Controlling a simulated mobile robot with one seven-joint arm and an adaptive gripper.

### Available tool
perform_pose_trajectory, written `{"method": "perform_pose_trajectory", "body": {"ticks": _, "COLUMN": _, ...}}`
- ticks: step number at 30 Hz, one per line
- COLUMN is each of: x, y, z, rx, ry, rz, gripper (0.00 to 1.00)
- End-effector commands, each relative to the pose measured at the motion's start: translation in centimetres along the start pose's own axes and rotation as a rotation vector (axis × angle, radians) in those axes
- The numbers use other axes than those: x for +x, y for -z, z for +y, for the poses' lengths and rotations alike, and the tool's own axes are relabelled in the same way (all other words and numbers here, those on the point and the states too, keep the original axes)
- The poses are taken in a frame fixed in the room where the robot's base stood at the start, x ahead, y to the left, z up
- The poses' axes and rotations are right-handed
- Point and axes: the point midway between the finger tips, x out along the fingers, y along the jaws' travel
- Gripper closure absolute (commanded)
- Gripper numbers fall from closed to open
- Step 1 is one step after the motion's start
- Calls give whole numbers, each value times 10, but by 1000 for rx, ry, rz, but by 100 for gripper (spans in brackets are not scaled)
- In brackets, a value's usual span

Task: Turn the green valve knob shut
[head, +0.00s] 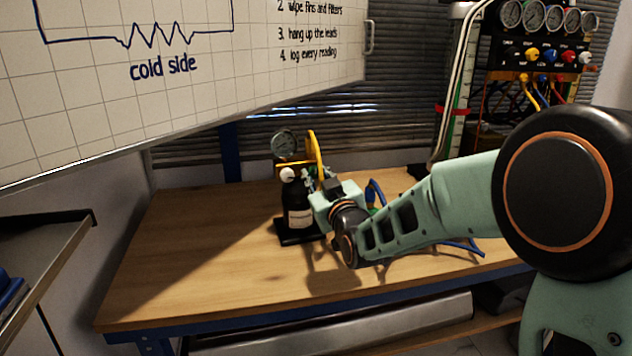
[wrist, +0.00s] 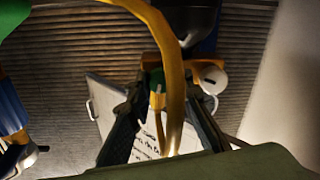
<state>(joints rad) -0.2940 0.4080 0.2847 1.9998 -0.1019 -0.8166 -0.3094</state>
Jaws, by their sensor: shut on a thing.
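The green valve knob (wrist: 154,79) sits on a yellow valve block (wrist: 178,72), which also shows in the head view (head: 292,165). My gripper (wrist: 165,98) reaches the block from the right in the head view, and its fingers are shut on the green knob. A yellow hose (wrist: 176,95) crosses in front of the fingers and hides part of the grip. In the head view the green knob is hidden behind my gripper. A white knob (wrist: 213,80) is on the same block, beside the right finger; it also shows in the head view (head: 287,174).
A black bottle (head: 298,205) with a label stands under the block on a dark base on the wooden bench (head: 190,255). A round gauge (head: 284,144) is above the block. Blue hose (head: 465,249) lies at right. The bench's left side is clear. A gauge panel (head: 540,55) stands behind.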

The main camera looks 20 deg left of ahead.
Motion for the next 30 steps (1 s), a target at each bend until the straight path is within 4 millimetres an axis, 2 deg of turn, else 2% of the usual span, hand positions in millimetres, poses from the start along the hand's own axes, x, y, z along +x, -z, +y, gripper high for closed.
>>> {"method": "perform_pose_trajectory", "body": {"ticks": 1, "x": 0, "y": -4, "z": 0, "rx": 40, "ry": -1, "rz": 1, "gripper": 100}}
{"method": "perform_pose_trajectory", "body": {"ticks": 30, "x": 0, "y": -1, "z": -1, "rx": 959, "ry": 0, "rz": 0, "gripper": 100}}
